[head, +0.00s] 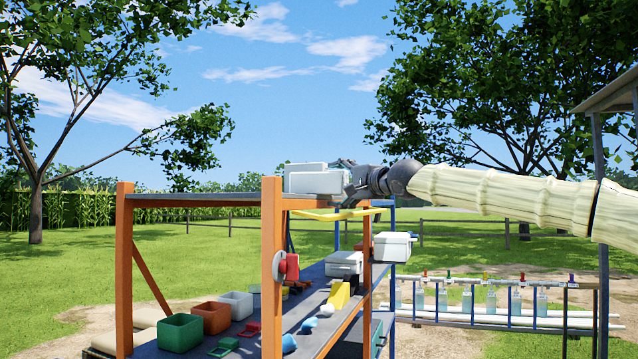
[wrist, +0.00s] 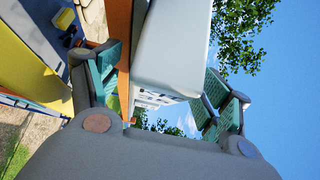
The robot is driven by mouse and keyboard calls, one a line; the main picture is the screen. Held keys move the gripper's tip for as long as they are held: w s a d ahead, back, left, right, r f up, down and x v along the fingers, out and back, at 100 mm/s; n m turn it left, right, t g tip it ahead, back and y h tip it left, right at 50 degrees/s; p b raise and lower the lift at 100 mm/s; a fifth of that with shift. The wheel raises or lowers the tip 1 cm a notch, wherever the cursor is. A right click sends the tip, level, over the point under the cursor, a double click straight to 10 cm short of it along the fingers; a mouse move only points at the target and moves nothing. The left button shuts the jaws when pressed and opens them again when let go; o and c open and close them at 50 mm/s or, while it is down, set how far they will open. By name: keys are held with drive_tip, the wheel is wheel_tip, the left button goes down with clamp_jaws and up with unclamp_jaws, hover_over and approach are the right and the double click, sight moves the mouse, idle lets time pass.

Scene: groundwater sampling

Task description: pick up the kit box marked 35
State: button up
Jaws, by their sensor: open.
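A white kit box (head: 318,183) sits on the rack's top shelf at its right end, with a second white shape (head: 303,168) just behind it. My gripper (head: 349,190) is at the box's right end. In the wrist view a white box (wrist: 172,45) stands between the two teal-padded fingers of my gripper (wrist: 163,92), which are spread apart. A gap shows between the box and the left finger; contact on the right is unclear. The number 35 cannot be read in either view. Two more white boxes are lower, one on the rack (head: 345,263) and one beside it (head: 392,246).
The orange-posted rack (head: 125,265) has a lower shelf with green (head: 180,332), red (head: 212,317) and white (head: 238,304) bins. A yellow strip (head: 335,215) lies under the top shelf edge. A rail with several bottles (head: 490,300) stands at right. Above the top shelf is open air.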

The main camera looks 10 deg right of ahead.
drive_tip(key=shift+s+r, duration=0.25)
drive_tip(key=shift+s, duration=0.15)
drive_tip(key=shift+w+a+f, duration=0.1)
drive_tip(key=shift+w+f, duration=0.15)
drive_tip(key=shift+w, duration=0.2)
drive_tip(key=c, duration=1)
drive_tip(key=shift+s+r, duration=0.15)
drive_tip(key=shift+s, duration=0.15)
drive_tip(key=shift+c, duration=1.3)
drive_tip(key=shift+w, duration=0.15)
